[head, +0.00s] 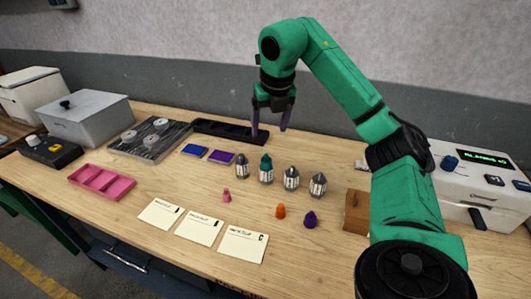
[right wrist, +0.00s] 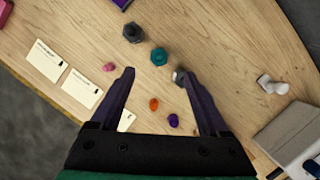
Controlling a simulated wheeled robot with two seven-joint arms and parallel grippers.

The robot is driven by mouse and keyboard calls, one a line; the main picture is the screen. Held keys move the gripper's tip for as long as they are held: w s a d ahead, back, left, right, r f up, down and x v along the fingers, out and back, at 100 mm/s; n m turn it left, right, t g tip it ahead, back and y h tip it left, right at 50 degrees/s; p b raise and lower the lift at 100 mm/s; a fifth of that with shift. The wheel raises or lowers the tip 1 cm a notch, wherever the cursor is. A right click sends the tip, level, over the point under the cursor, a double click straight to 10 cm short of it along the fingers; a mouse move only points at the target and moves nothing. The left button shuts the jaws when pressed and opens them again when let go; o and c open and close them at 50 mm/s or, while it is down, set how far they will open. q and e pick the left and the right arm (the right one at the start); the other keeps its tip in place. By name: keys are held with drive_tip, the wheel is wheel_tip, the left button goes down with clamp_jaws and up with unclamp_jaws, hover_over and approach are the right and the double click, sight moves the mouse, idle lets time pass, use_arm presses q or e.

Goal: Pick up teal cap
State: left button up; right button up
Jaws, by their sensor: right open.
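The teal cap (head: 266,162) sits on top of a small labelled bottle (head: 266,177), second from the left in a row of bottles; the others have dark grey tops. From above, the teal cap (right wrist: 159,56) shows in the right wrist view, just beyond the fingertips and between their lines. My right gripper (head: 271,124) is open and empty, pointing down, above and behind the bottle row in the head view. It also shows in the right wrist view (right wrist: 155,73), where its right finger partly hides a grey-topped bottle (right wrist: 180,76). My left gripper is not in view.
Close neighbours are grey-topped bottles (head: 242,166) (head: 291,179). In front lie small pink (head: 227,195), orange (head: 281,211) and purple (head: 310,219) pieces and paper cards (head: 243,245).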

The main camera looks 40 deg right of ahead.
hover_over(267, 155)
drive_tip(key=s+a, duration=0.2)
wheel_tip(267, 155, down, 6)
drive_tip(key=r, duration=0.1)
drive_tip(key=x, duration=0.2)
drive_tip(key=p+x, duration=0.1)
drive_tip(key=x, duration=0.2)
drive_tip(key=d+p+x, duration=0.1)
drive_tip(key=x, duration=0.1)
drive_tip(key=shift+w+d+f, duration=0.1)
drive_tip(key=shift+f, duration=0.05)
drive_tip(key=shift+w+f, duration=0.1)
drive_tip(key=shift+f, duration=0.2)
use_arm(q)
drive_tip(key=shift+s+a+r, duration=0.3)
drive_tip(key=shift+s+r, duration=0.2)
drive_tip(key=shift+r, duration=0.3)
use_arm(e)
clamp_jaws()
